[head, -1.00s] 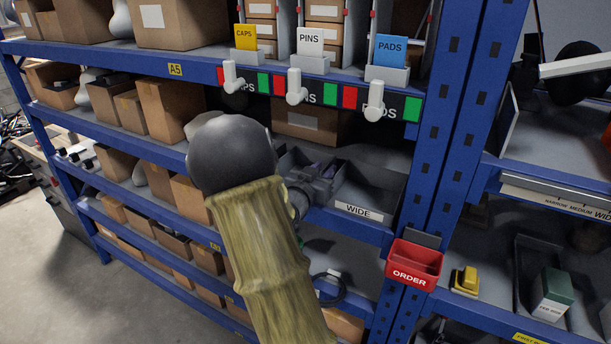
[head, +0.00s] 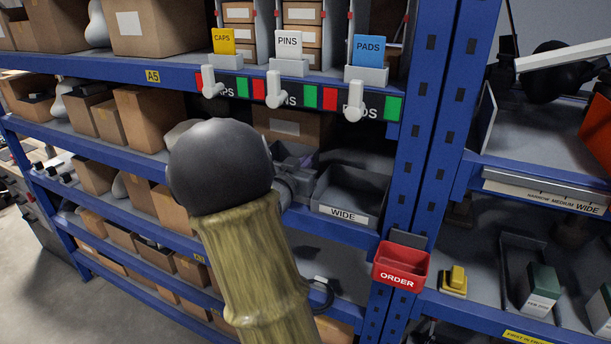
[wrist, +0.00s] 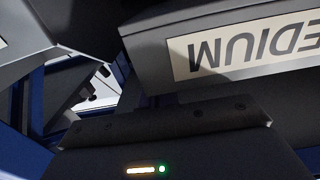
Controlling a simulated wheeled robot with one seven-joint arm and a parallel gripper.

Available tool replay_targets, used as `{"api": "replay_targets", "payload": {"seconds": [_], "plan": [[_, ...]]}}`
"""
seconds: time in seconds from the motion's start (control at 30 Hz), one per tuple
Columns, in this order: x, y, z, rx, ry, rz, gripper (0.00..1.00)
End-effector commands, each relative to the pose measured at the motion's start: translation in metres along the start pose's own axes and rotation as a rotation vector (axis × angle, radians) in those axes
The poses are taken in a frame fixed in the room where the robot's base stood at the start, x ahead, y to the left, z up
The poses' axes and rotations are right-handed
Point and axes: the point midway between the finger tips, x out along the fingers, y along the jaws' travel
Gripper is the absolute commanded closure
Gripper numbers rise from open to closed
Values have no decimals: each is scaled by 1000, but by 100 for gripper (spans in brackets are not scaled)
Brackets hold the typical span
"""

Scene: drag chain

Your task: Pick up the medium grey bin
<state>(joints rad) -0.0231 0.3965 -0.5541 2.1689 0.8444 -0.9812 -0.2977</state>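The medium grey bin (wrist: 225,50) fills the upper right of the wrist view. Its pale label reads MEDIUM, upside down, and its right part is cut off by the frame. In the head view the bin is mostly hidden behind my arm and gripper, left of the grey WIDE bin (head: 349,190). My gripper (head: 292,186) is close in front of the bin on that shelf. In the wrist view my gripper's dark body (wrist: 170,125) lies just below the label. Its fingertips do not show clearly, so I cannot tell their opening or any contact.
Another grey bin (wrist: 55,28) is at the wrist view's upper left. A red ORDER bin (head: 401,264) hangs on the blue upright (head: 432,130) at right. White levers (head: 274,88) hang below the shelf above. Cardboard boxes (head: 150,120) fill the left shelves.

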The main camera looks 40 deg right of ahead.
Motion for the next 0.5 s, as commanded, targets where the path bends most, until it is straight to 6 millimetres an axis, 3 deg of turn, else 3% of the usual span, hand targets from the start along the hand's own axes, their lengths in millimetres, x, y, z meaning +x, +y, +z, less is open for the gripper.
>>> {"api": "replay_targets", "payload": {"seconds": [0.5], "plan": [[-137,-2,5,2,-6,-11,100]]}}
